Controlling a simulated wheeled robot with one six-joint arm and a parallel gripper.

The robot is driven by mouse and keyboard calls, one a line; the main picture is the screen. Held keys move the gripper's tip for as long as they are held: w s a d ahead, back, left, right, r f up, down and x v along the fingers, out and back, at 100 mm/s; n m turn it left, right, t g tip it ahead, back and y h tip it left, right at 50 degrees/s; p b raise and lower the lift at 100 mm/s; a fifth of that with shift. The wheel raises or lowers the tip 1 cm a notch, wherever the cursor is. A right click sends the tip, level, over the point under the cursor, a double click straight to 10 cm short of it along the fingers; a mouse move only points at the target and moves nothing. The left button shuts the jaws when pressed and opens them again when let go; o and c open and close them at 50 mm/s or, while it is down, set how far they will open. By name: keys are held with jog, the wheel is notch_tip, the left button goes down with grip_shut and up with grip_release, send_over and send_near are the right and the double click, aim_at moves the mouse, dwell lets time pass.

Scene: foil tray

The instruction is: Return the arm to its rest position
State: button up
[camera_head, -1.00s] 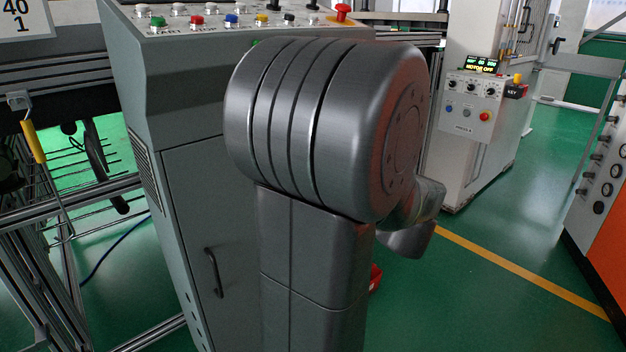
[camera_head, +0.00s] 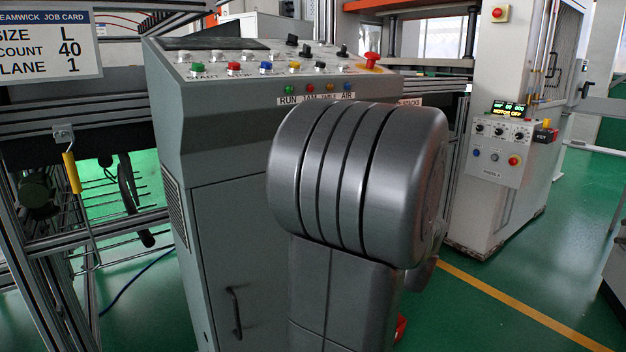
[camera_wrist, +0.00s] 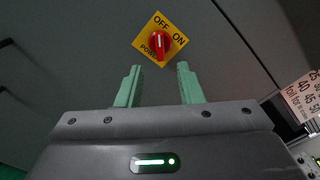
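My arm (camera_head: 350,180) stands bent in the middle of the head view, its large grey joint in front of a grey control cabinet. My gripper (camera_wrist: 160,82) is out of sight in the head view. In the wrist view its two green fingers stand apart with nothing between them. Beyond the fingertips is a red rotary power switch (camera_wrist: 158,45) on a yellow plate (camera_wrist: 148,32) marked OFF and ON. The switch's white mark points roughly up, on the OFF side. The fingers look clear of the switch, though the exact gap cannot be told.
The control cabinet (camera_head: 240,155) with coloured buttons stands close behind my arm. A metal frame (camera_head: 110,225) with a job card (camera_head: 40,45) is at left. A white machine (camera_head: 490,190) is at right. Green floor (camera_head: 480,310) lies open at the lower right.

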jog(key=x, duration=0.7)
jog(key=shift+w+a, duration=0.25)
jog(key=shift+w, duration=0.05)
jog(key=shift+s, duration=0.1)
jog(key=v, duration=1.3)
jog(key=w+a+m+p, duration=0.7)
jog(key=w+m+p, duration=0.3)
jog(key=p, duration=0.3)
jog(key=shift+w+a+p, duration=0.25)
jog(key=shift+w+p, duration=0.15)
dwell(0.4)
jog(key=shift+s+a, duration=0.1)
